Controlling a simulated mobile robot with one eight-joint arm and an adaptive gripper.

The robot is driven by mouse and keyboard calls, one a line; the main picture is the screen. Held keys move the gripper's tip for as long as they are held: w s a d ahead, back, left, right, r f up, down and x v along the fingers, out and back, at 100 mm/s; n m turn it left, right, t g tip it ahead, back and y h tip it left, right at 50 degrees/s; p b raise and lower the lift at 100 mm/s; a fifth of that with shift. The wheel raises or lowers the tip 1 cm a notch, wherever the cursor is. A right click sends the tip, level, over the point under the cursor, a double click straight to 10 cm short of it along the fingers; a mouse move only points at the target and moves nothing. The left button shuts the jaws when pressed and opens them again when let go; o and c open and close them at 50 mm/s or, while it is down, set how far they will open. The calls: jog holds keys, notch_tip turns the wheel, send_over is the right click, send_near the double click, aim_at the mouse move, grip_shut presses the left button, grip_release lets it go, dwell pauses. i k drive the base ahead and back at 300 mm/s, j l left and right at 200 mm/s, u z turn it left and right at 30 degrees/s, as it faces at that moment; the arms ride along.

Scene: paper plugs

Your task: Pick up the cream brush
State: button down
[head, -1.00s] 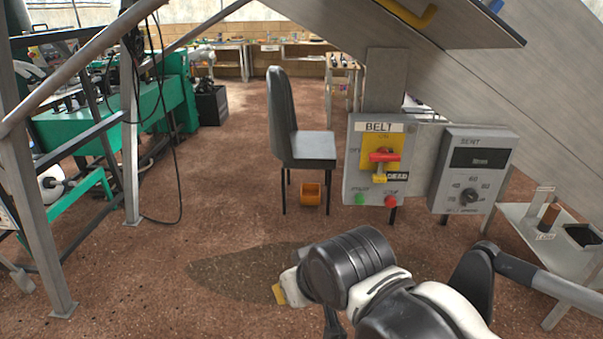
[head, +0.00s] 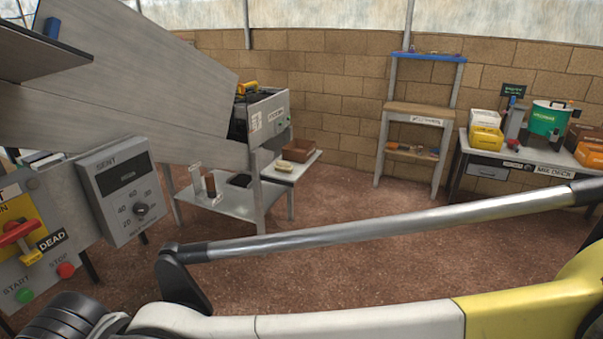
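A small cream object (head: 296,154) lies on the pale side table beyond the grey machine, close to a brown box. It may be the cream brush, but it is too small to tell. No other thing in view is clearly a brush. My arm crosses the bottom of the view, but my gripper is out of view.
The grey machine with its control boxes (head: 124,196) fills the left. A low shelf (head: 222,202) holds a brown cylinder and a dark tray. A shelf stand (head: 420,108) and a loaded bench (head: 520,168) stand along the block wall. Open floor (head: 345,205) lies between.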

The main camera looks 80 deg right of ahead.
aim_at(284, 167)
jog(key=z, duration=2.65)
jog(key=u, duration=1.3)
jog(key=z, duration=1.3)
jog(key=i+j+z, duration=0.45)
jog(key=i, duration=0.45)
jog(key=i+j+z, duration=0.45)
jog(key=i+j, duration=0.25)
jog(key=i, duration=0.15)
jog(key=i+j+z, duration=0.45)
jog(key=i+j, duration=0.2)
jog(key=j, duration=0.35)
